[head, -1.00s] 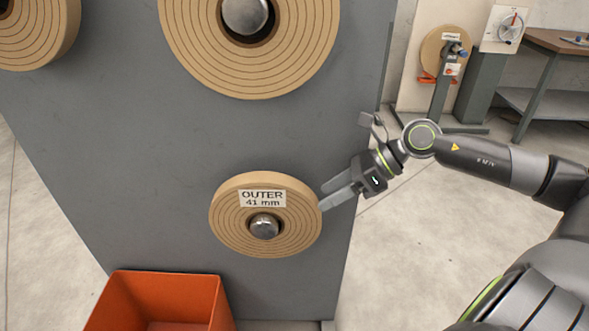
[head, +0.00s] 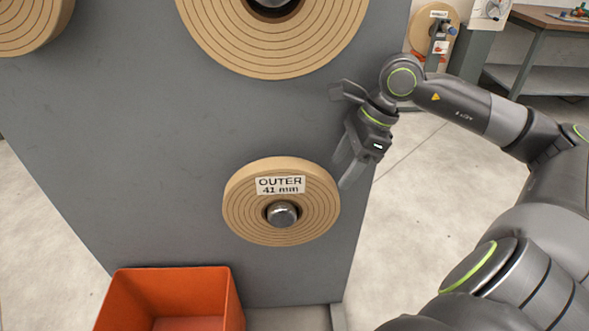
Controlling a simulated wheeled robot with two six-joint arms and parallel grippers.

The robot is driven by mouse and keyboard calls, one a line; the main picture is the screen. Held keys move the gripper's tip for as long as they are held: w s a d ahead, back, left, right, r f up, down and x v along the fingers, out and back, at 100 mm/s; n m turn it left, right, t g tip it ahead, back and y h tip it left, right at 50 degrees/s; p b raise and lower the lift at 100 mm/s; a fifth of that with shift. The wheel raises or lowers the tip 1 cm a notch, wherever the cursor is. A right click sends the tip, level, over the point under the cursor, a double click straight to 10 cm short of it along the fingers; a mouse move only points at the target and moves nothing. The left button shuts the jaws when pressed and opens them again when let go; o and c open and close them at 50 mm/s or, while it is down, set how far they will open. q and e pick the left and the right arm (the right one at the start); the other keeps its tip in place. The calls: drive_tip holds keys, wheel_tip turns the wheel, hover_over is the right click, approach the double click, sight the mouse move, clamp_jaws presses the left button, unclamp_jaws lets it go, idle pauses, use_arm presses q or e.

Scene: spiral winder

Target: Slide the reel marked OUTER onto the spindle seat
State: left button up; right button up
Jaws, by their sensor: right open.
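The tan reel marked OUTER 41 mm (head: 246,218) sits around a metal peg (head: 282,214) on the grey panel, low and near its right edge. My right gripper (head: 343,174) is open and empty. Its fingers point down beside the upper right rim of the reel, and I cannot tell whether they touch it. A spindle stand (head: 440,40) with a tan disc shows at the upper right, partly behind my right arm; I cannot tell whether its seat is free. My left gripper is not in view.
A larger tan reel (head: 275,55) hangs above on the grey panel (head: 130,170), and another (head: 28,28) at the upper left. An orange bin (head: 230,300) stands below. A workbench (head: 545,30) is at the far right. The floor (head: 430,215) between is clear.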

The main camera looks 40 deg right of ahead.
sight(295, 163)
drive_tip(key=shift+w+a, duration=0.85)
drive_tip(key=shift+a, duration=0.55)
drive_tip(key=shift+w+a, duration=0.9)
drive_tip(key=shift+a, duration=0.5)
drive_tip(key=shift+w+a, duration=0.85)
drive_tip(key=shift+a, duration=0.55)
drive_tip(key=shift+w+a+f, duration=0.1)
drive_tip(key=shift+a+f, duration=0.05)
drive_tip(key=shift+f, duration=0.4)
drive_tip(key=shift+c, duration=0.5)
drive_tip(key=shift+r, duration=0.1)
clamp_jaws()
